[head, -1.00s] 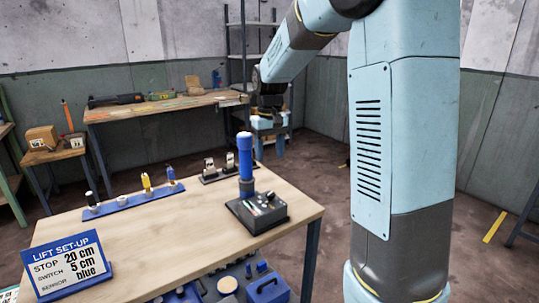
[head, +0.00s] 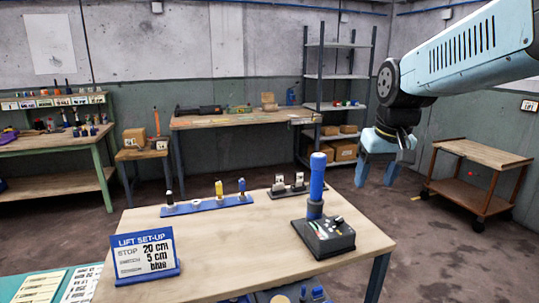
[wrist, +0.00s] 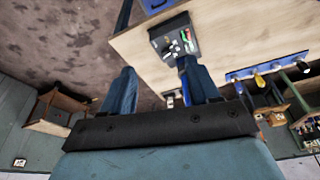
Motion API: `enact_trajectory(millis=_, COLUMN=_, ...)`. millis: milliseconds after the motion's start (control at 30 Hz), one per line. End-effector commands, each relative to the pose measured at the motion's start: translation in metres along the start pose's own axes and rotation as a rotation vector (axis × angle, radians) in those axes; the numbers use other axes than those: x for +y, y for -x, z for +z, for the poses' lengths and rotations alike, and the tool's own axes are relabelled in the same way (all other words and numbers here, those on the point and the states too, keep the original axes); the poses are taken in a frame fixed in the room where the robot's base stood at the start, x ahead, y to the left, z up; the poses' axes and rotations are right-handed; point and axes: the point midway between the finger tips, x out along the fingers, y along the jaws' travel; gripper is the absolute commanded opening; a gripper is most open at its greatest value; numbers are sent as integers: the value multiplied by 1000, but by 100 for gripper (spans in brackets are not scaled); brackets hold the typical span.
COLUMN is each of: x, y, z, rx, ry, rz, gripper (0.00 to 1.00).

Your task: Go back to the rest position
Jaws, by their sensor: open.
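My gripper (head: 377,183) hangs at the right in the head view, in the air past the right edge of the wooden table (head: 230,242). Its two blue fingers are apart with nothing between them. The wrist view also shows my gripper (wrist: 160,85) open and empty. The black device with the upright blue cylinder (head: 317,180) stands on the table, left of my gripper and apart from it. The device's control box (wrist: 174,40) shows in the wrist view.
A blue rack (head: 206,206) with several small parts and a "LIFT SET-UP" sign (head: 145,257) stand on the table. A wheeled cart (head: 478,175) stands at the right. A workbench (head: 245,116) and a shelf (head: 338,77) stand behind. The floor between table and cart is clear.

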Motion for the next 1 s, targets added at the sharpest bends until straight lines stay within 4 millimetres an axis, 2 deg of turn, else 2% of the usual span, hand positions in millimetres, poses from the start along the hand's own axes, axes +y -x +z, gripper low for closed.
enact_trajectory(millis=33, x=0, y=6, z=12, rx=24, ry=-5, rz=2, gripper=61)
enact_trajectory(millis=300, x=-1, y=22, z=70, rx=128, ry=-33, rz=12, gripper=61)
enact_trajectory(millis=500, x=-2, y=24, z=102, rx=185, ry=-49, rz=18, gripper=61)
enact_trajectory(millis=700, x=-3, y=23, z=113, rx=207, ry=-56, rz=20, gripper=61)
enact_trajectory(millis=1000, x=-3, y=23, z=114, rx=207, ry=-56, rz=20, gripper=61)
